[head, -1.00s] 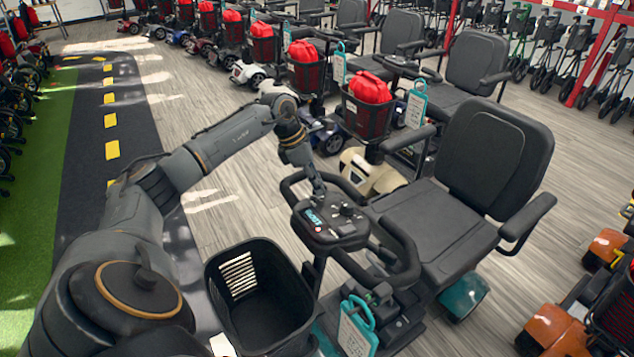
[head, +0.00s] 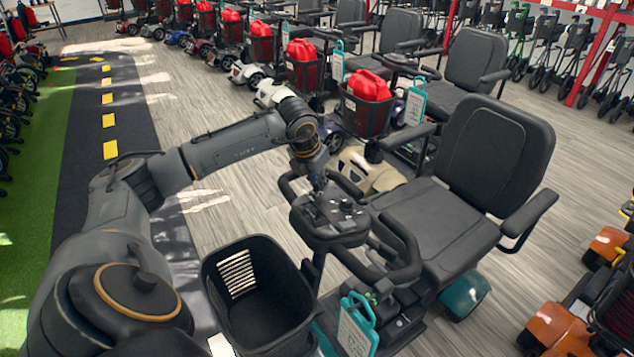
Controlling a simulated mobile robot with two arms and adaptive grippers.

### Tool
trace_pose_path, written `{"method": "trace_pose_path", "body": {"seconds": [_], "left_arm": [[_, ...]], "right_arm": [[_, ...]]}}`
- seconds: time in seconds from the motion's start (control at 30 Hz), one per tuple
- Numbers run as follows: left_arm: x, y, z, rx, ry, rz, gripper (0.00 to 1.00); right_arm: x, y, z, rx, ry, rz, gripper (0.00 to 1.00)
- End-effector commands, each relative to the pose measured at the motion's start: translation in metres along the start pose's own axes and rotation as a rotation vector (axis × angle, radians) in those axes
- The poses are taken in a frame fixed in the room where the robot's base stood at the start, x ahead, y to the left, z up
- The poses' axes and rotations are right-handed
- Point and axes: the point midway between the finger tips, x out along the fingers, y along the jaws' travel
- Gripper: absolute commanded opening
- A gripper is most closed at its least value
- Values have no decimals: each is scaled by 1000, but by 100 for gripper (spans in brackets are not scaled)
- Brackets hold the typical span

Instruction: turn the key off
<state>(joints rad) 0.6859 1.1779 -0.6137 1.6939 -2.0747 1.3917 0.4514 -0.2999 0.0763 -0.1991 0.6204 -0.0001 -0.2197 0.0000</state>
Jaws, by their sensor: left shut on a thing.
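The mobility scooter's black control panel (head: 332,222) sits on its tiller in the middle of the head view, with dark handlebars around it. My left gripper (head: 318,196) reaches down from the upper left onto the panel's left part. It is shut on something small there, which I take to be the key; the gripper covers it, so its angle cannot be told. A dial and small controls show on the panel to the right of the gripper. My right gripper is not in view.
A black basket (head: 258,295) hangs in front of the tiller. A teal tag (head: 357,325) hangs below the handlebar. The scooter's seat (head: 440,225) is behind the panel. More scooters with red bags (head: 370,86) stand in a row beyond.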

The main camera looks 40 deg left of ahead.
Motion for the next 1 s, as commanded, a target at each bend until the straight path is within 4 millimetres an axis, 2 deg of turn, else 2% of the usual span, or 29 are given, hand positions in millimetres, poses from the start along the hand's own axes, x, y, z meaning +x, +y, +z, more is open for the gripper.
{"method": "trace_pose_path", "body": {"seconds": [0.37, 0.9, 0.93, 1.0], "left_arm": [[0, -2, 0, -142, 0, 81, 0], [0, -2, 0, -167, 2, 95, 0], [0, -2, 0, -167, 2, 95, 17], [0, -2, 0, -166, 2, 94, 31]], "right_arm": [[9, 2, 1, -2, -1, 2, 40], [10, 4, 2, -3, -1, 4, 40], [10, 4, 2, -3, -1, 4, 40], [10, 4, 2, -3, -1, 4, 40]]}}
